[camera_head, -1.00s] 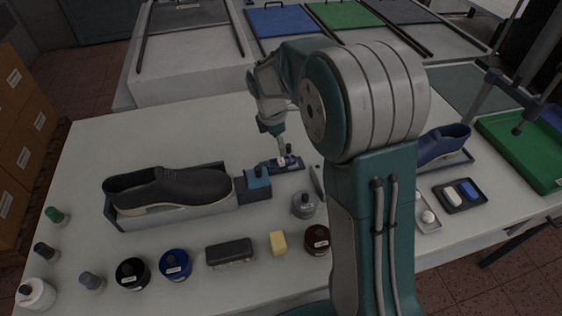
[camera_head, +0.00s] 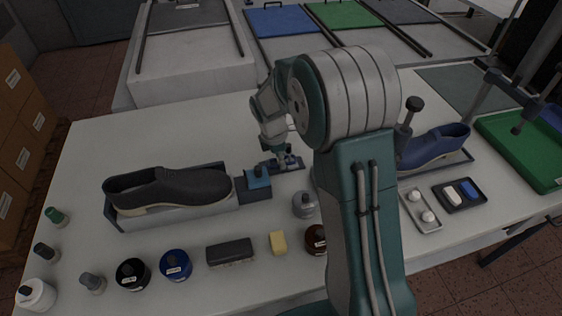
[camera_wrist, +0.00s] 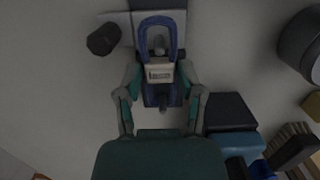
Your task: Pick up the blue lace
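The blue lace (camera_wrist: 159,28) is a looped bundle with a white label band (camera_wrist: 160,73) around it. It lies on a narrow dark blue holder (camera_wrist: 150,98). In the head view the holder (camera_head: 296,165) is at the table's middle, and the lace is mostly hidden by my gripper (camera_head: 281,160). In the wrist view my gripper (camera_wrist: 160,80) is open, with one finger on each side of the labelled band. Small gaps show between the fingers and the band. I cannot tell how high the fingertips are above the holder.
A black shoe (camera_head: 170,186) on a grey stand is to the left, with a blue-topped block (camera_head: 257,178) beside the holder. A grey jar (camera_head: 304,204), yellow block (camera_head: 278,242) and brush (camera_head: 230,251) stand nearer. A blue shoe (camera_head: 436,146) is to the right.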

